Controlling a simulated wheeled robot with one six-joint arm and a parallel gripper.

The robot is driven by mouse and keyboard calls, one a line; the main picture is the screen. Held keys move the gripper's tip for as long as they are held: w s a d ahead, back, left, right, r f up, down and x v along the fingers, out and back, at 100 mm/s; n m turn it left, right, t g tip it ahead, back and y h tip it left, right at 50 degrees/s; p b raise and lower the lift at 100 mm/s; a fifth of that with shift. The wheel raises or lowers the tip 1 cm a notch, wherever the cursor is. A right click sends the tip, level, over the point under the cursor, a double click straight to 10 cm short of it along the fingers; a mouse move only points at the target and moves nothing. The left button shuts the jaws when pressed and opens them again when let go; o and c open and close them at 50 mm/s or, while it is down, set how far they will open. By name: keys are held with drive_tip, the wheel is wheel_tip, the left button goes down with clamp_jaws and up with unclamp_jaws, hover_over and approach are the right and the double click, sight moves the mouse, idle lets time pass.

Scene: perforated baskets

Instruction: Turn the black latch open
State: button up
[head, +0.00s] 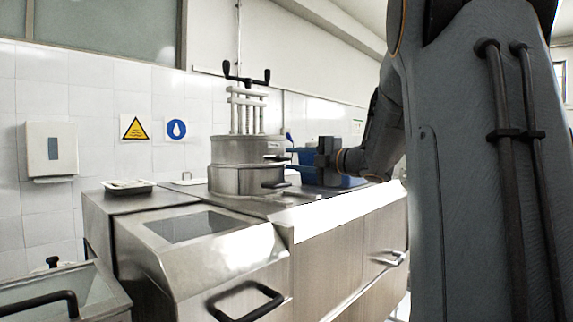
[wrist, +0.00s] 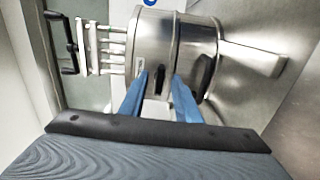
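The black latch (wrist: 160,79) sits on the side of a steel drum (wrist: 152,45), on the section nearer the white rods in the wrist view. My gripper (wrist: 160,75) is open, with one blue fingertip on each side of the latch. I cannot tell whether either finger touches it. In the head view my gripper (head: 288,158) reaches in from the right at the side of the steel drum (head: 232,152). The latch is small and hard to make out there. A second black handle (wrist: 205,75) is on the drum's other section, just right of the fingers.
White rods (head: 248,110) and a black-ended crank handle (head: 246,77) rise above the drum. The drum stands on a steel counter (head: 290,203). A shallow tray (head: 129,186) lies to the left. Blue surfaces show behind my gripper. The wall dispenser (head: 50,150) is far left.

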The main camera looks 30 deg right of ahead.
drive_tip(key=b+v, duration=0.1)
drive_tip(key=v, duration=0.2)
drive_tip(key=shift+s+d, duration=0.1)
drive_tip(key=shift+s, duration=0.2)
